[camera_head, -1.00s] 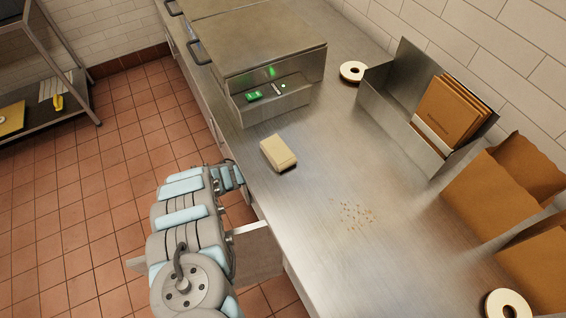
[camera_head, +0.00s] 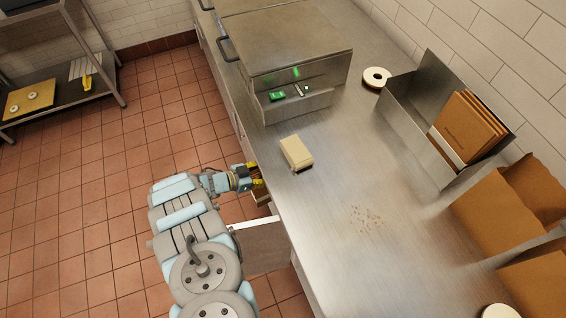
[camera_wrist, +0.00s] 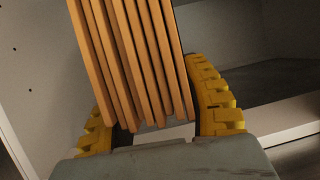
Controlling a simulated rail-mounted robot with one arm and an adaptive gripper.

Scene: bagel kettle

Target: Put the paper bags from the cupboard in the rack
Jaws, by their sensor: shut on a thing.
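My gripper (camera_head: 258,183) is at the open cupboard below the counter's front edge. In the wrist view, my gripper (camera_wrist: 150,105) has its yellow fingers on either side of a stack of flat brown paper bags (camera_wrist: 128,55) and is shut on it. The stack stands edge-on, slightly tilted, inside the pale-walled cupboard (camera_wrist: 40,80). The open cupboard door (camera_head: 262,245) shows in the head view; the held bags are not clear there. The metal rack (camera_head: 405,135) stands on the counter by the wall, with several brown bags (camera_head: 468,125) in its right part.
A cream block (camera_head: 296,152) and crumbs (camera_head: 363,217) lie on the steel counter (camera_head: 330,190). A metal appliance (camera_head: 285,60) stands at the back, with a pale ring (camera_head: 377,77) beside it. Large open brown bags (camera_head: 500,215) stand at right. A shelf unit (camera_head: 95,65) is at far left.

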